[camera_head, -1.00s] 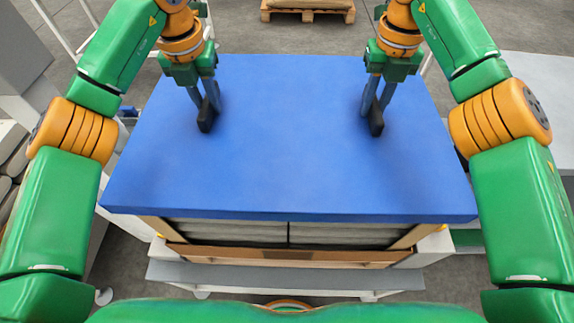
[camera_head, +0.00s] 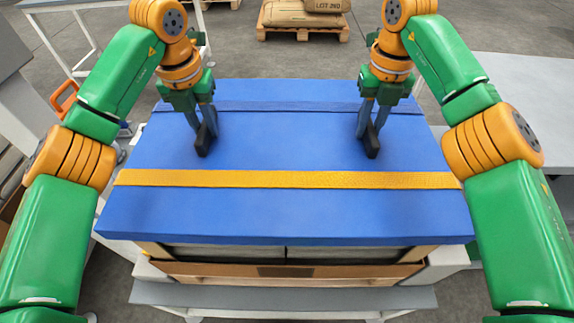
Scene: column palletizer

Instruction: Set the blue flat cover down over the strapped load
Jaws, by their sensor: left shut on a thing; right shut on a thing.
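The blue flat cover (camera_head: 280,145) lies level over the load in the middle of the head view. A yellow strap (camera_head: 285,179) runs across its front part, and a dark blue strap (camera_head: 285,106) crosses near its back edge; both show on top of the blue surface. Below the front edge, the load (camera_head: 229,252) shows grey layers in a tan frame. My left gripper (camera_head: 205,140) is shut on a small black grip piece at the cover's left half. My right gripper (camera_head: 370,142) is shut on a matching piece at the right half. Most of the load is hidden.
A wooden pallet (camera_head: 302,36) with brown sacks (camera_head: 300,14) stands behind on the floor. A pale grey table (camera_head: 520,105) is at the right. A white frame (camera_head: 55,40) and an orange-handled item (camera_head: 64,98) are at the left.

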